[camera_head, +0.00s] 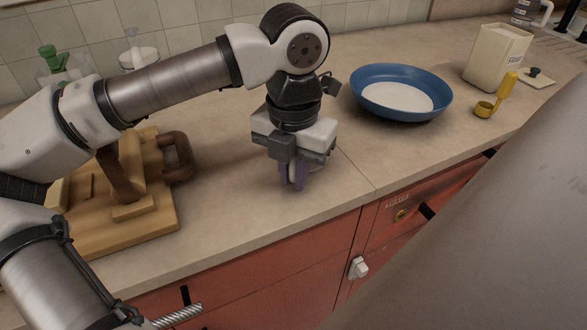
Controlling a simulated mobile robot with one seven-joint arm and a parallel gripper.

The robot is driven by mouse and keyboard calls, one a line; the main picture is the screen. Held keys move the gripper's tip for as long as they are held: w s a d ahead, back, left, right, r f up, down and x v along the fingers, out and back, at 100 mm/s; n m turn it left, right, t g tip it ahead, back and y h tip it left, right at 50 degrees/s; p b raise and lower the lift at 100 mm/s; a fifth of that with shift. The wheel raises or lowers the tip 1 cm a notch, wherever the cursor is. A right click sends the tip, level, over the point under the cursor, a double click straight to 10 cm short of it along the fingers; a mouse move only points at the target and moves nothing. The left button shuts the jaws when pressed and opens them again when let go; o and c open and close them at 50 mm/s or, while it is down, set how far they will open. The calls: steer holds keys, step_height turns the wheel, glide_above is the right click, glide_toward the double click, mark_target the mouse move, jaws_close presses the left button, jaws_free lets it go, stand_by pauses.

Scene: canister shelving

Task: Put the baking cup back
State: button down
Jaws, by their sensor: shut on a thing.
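My gripper (293,182) points down, low over the counter left of the blue bowl.
A blue bowl (372,76) with white contents stands right of my gripper. A wooden board with brown-handled wooden items (150,222) lies at the left. A canister lid (537,77) lies at the far right. The counter's front edge and red drawers (430,200) are close to my gripper.

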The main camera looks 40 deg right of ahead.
steer(key=shift+f, duration=0.25)
steer(key=c, duration=1.4)
jaws_free()
steer(key=shift+r, duration=0.15)
steer(key=shift+c, duration=0.2)
step_height(320, 180, up, 12)
steer(key=shift+r, duration=0.15)
